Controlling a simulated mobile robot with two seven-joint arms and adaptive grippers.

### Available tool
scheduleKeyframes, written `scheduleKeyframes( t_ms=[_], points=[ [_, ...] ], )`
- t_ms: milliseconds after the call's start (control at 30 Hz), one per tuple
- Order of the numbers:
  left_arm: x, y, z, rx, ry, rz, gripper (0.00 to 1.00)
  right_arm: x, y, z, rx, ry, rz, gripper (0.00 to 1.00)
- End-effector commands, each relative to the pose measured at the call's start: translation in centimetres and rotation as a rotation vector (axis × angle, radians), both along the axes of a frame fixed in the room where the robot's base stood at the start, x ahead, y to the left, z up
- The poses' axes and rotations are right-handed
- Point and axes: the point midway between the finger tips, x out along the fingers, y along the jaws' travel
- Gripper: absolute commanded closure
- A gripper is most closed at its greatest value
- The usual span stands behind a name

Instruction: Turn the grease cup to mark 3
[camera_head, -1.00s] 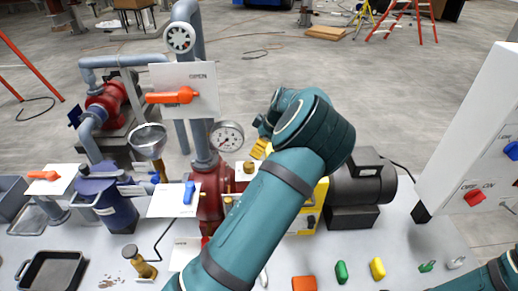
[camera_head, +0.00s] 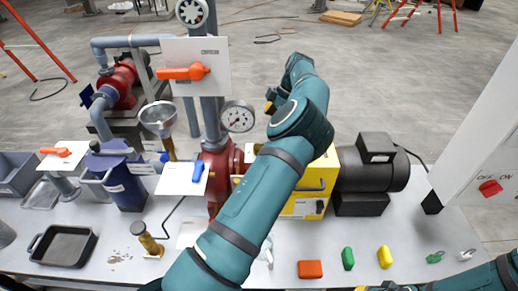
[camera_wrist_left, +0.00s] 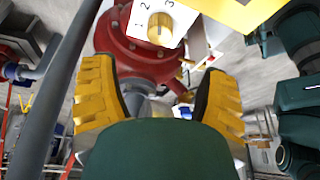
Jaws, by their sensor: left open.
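In the left wrist view, the grease cup (camera_wrist_left: 160,28) is a round brass cap beside a white plate (camera_wrist_left: 184,14) with the marks 1, 2 and 3. Which mark it points to is not clear. It sits on the red pump body (camera_wrist_left: 133,52). My left gripper (camera_wrist_left: 160,72) is open and empty, its yellow fingers spread below the cup in that picture and apart from it. In the head view, the left gripper (camera_head: 270,106) is partly hidden behind my arm, which also covers the cup. My right gripper (camera_head: 385,287) is cut off at the bottom edge.
A yellow housing (camera_head: 318,183) and dark motor (camera_head: 374,178) stand right. Coloured pieces lie along the front bench (camera_head: 218,268).

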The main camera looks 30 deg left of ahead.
Motion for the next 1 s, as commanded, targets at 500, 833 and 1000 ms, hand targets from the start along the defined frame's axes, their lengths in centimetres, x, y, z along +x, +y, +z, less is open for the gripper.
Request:
scheduleKeyframes(
  t_ms=[500, 833, 1000],
  points=[
    [-2.8, 2.5, -8.9, 0.002, 0.002, -0.002, 0.26, -0.4, 0.1, -1.2, 0.002, 0.009, 0.007, 1.0],
    [-3.5, 3.3, -11.6, 0.001, -0.001, -0.005, 0.26, -0.5, 0.1, -1.4, 0.002, 0.011, 0.008, 1.0],
    [-3.6, 3.3, -11.7, 0.001, -0.002, -0.005, 0.26, -0.5, 0.1, -1.4, 0.002, 0.011, 0.008, 1.0]
  ],
)
